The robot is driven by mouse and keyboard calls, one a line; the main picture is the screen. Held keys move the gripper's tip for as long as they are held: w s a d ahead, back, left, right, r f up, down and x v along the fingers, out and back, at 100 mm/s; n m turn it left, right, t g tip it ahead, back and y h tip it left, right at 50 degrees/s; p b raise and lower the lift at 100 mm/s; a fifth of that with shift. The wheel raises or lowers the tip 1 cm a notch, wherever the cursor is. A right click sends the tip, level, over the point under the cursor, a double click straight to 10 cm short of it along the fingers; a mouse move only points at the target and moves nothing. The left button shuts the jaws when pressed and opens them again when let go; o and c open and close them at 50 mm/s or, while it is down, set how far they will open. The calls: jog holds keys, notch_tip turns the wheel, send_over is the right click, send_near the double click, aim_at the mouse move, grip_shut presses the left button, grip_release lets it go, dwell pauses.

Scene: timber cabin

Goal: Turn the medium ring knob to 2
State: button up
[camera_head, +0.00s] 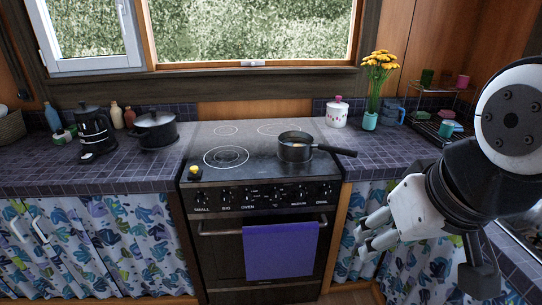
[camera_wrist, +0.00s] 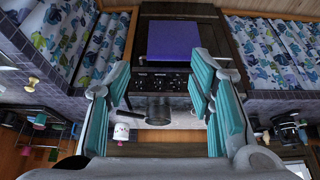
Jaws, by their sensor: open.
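The black stove (camera_head: 260,220) stands in the middle of the head view, with a row of dark knobs on its front panel. The medium knob (camera_head: 300,193) is above the MEDIUM label, right of centre, next to the DUAL knob (camera_head: 322,191). Its setting is too small to read. My gripper (camera_head: 366,234) is open and empty, to the right of the stove front and lower than the knobs, apart from them. In the wrist view, my gripper's teal-padded fingers (camera_wrist: 160,78) are spread wide, with the upside-down knob panel (camera_wrist: 160,82) seen between them.
A pan (camera_head: 294,151) sits on the cooktop, its handle pointing right. A purple towel (camera_head: 281,250) hangs on the oven door. A yellow object (camera_head: 194,171) sits at the stove's front left edge. A dark pot (camera_head: 155,130) stands on the left counter. Patterned curtains flank the stove.

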aim_at(301, 197)
jog(key=w+f+t+b, duration=0.2)
jog(key=w+f, duration=0.3)
jog(key=w, duration=0.5)
jog(key=w+a+f+t+b, duration=0.1)
jog(key=w+f+t+b, duration=0.1)
jog(key=w+f, duration=0.6)
jog(key=w+f+t+b, duration=0.2)
jog(key=w+f, duration=0.1)
jog(key=w, duration=1)
jog(key=w+f+n+t+h+b, duration=0.1)
jog(key=w+f+t+b, duration=0.15)
jog(key=f, duration=0.65)
jog(key=w+f+n+t+b, duration=0.1)
jog(key=w+f+t+b, duration=0.2)
jog(key=f, duration=0.7)
jog(key=shift+t, duration=0.65)
jog(key=w, duration=1.3)
jog(key=shift+d+r+b, duration=0.1)
jog(key=shift+d+b, duration=0.25)
jog(key=shift+b, duration=0.05)
grip_shut()
